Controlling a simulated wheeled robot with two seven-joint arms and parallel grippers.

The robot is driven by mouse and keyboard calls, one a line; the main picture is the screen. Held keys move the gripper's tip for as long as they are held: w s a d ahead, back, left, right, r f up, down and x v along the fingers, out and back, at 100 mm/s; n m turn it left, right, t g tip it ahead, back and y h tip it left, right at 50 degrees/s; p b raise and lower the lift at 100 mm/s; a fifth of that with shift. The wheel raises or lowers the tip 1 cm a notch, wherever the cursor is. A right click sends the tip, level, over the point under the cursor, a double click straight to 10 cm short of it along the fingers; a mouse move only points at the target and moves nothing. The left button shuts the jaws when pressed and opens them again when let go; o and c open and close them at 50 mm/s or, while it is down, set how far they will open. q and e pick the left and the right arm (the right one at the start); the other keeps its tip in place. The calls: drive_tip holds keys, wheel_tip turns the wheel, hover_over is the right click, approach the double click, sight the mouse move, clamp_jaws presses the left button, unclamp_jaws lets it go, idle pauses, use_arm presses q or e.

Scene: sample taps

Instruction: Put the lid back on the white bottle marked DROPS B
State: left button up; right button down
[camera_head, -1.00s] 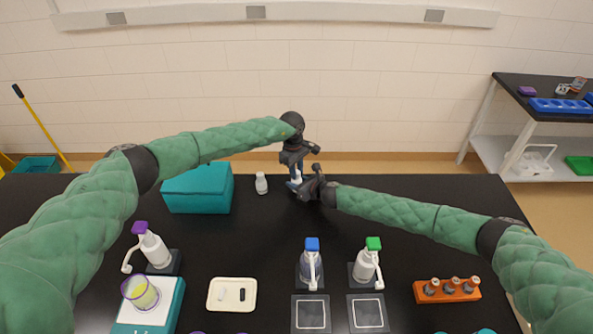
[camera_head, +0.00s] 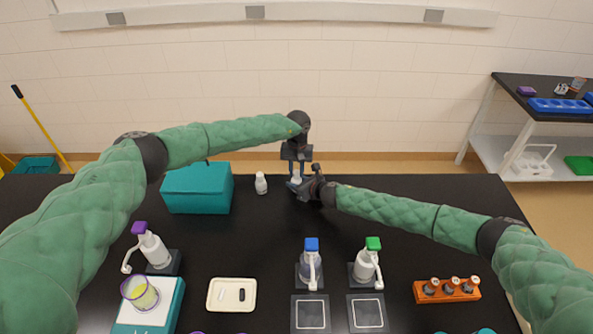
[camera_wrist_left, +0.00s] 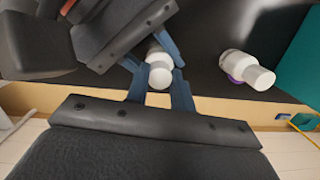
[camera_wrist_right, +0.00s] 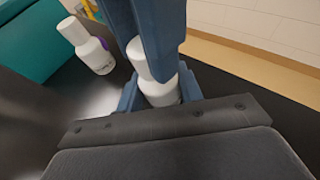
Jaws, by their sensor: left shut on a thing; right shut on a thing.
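A white bottle (camera_wrist_right: 163,92) stands upright near the back edge of the black table. My right gripper (camera_head: 298,187) comes in low from the right and is shut on the bottle's body. My left gripper (camera_head: 297,178) points down from above and is shut on the white lid (camera_wrist_left: 160,77) at the bottle's mouth. The lid is in line with the bottle and looks seated or nearly so; fingers hide the joint. A second white bottle (camera_head: 261,184) stands to the left, with a purple patch showing in the left wrist view (camera_wrist_left: 260,77). No marking is readable on either bottle.
A teal box (camera_head: 197,188) stands left of the second bottle. Pump bottles, a white tray (camera_head: 216,306), a scale with a beaker (camera_head: 140,292) and an orange vial rack (camera_head: 447,291) stand nearer the front. The table's middle is clear.

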use_arm(q)
drive_tip(key=o, duration=0.9)
drive_tip(key=shift+o, duration=0.2)
drive_tip(key=shift+r, duration=0.1)
drive_tip(key=shift+r, duration=2.15)
drive_tip(key=shift+c, duration=0.3)
